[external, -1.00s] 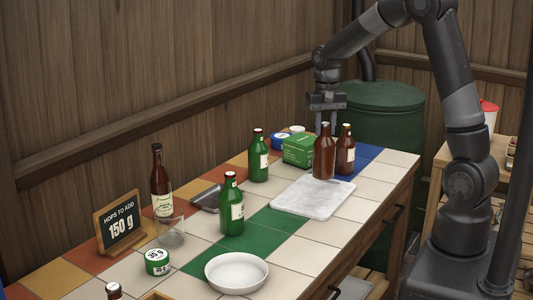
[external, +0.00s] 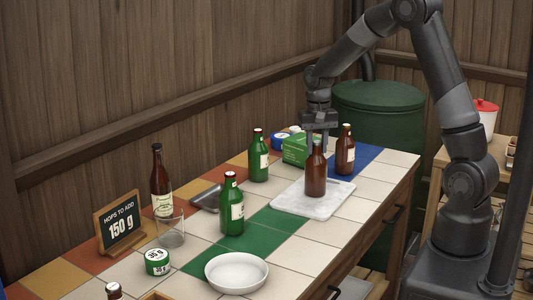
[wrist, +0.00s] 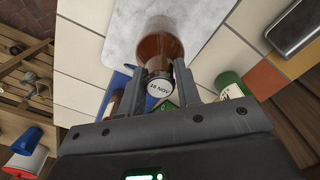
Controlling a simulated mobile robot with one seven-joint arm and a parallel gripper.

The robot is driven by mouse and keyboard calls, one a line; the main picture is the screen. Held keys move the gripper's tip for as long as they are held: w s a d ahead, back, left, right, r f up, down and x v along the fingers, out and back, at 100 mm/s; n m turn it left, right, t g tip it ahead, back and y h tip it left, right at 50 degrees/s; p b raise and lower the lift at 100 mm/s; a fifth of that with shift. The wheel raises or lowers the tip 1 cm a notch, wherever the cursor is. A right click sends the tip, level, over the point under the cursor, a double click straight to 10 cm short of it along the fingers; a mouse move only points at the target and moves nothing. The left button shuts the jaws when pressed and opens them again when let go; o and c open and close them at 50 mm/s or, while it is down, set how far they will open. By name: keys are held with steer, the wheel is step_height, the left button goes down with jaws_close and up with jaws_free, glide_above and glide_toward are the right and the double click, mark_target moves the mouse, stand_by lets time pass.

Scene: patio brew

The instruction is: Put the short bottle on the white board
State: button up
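The short brown bottle (external: 316,178) is upright over the white marble board (external: 290,203), with its base at or very near the surface; I cannot tell whether it touches. My gripper (external: 317,148) points down and is shut on the bottle's neck.
A labelled brown bottle (external: 345,152) and a green box (external: 294,150) stand close behind the board. Green bottles (external: 258,158) (external: 231,207) stand to its left. A white bowl (external: 236,273) is at the front. The board's front part is clear.

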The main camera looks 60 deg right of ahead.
steer(key=o, duration=0.4)
steer(key=shift+r, duration=0.1)
step_height(320, 180, up, 11)
steer(key=s+a+r+n+t, duration=0.3)
steer(key=s+a+r+n, duration=0.1)
steer(key=s+a+r, duration=0.6)
steer(key=shift+s+a+f+n+t, duration=0.45)
steer(key=shift+s+a+n, duration=0.4)
steer(key=shift+s, duration=1.65)
steer(key=shift+s+a+f+n+t, duration=0.4)
steer(key=shift+s+a+n, duration=0.4)
steer(key=shift+s, duration=1.7)
steer(key=shift+s+a+f+n+t, duration=0.45)
steer(key=shift+s+a+n, duration=0.4)
steer(key=shift+s, duration=1.65)
